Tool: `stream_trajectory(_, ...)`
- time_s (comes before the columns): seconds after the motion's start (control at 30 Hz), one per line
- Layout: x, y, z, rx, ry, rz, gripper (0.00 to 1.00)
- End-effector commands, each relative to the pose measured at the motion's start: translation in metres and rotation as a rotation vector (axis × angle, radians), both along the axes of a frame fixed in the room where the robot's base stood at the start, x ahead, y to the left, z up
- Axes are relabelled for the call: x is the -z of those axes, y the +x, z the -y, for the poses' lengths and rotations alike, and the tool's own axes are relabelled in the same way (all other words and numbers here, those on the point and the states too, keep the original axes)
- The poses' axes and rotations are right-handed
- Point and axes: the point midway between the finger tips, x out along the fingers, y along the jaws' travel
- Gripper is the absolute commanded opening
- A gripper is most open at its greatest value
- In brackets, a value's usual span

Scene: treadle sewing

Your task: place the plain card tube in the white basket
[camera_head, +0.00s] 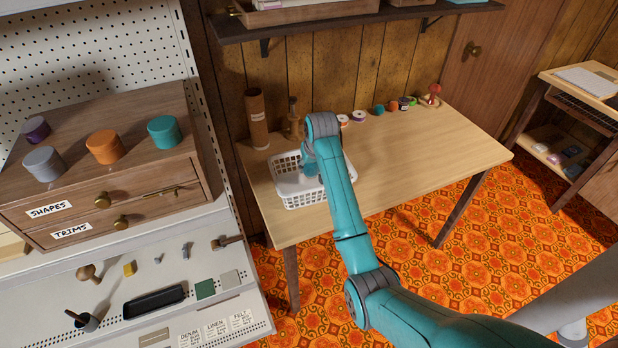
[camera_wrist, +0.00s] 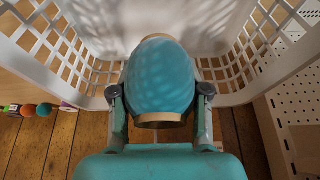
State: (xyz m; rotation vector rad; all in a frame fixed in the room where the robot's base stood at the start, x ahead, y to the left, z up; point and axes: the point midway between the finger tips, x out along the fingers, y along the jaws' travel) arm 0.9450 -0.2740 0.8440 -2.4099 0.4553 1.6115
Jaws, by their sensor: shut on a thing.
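My gripper (camera_wrist: 160,92) is shut on a teal, barrel-shaped spool (camera_wrist: 160,75) with tan rims at its ends. The white basket (camera_wrist: 70,60) has its lattice walls on both sides of the spool, which is at or inside the basket's opening; I cannot tell whether it touches the bottom. In the head view the white basket (camera_head: 304,200) stands on the table's left end, with my gripper (camera_head: 310,168) over it and the spool not clearly seen. A tall brown tube (camera_head: 257,118), with a small pale mark, stands upright behind the basket, apart from my gripper.
A brown turned object (camera_head: 293,117) stands beside the tall tube. Several small spools and a red item (camera_head: 431,97) line the table's back edge. The table (camera_head: 420,150) is clear at the right. A drawer cabinet (camera_head: 110,190) stands at the left; a shelf (camera_head: 350,17) hangs above.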

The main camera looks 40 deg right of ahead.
Motion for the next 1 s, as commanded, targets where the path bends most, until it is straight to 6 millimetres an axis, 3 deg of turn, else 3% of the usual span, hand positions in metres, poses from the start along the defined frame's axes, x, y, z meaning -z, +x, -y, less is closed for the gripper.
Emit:
stream_trajectory(0.5,0.052,0.000,0.000,0.000,0.000,0.000,0.27)
stream_trajectory(0.87,0.056,0.000,0.000,0.000,0.000,0.001,0.27)
stream_trajectory(0.9,0.056,0.000,0.000,0.000,-0.001,0.002,0.51)
stream_trajectory(1.0,0.056,0.000,0.000,0.000,-0.001,0.002,0.71)
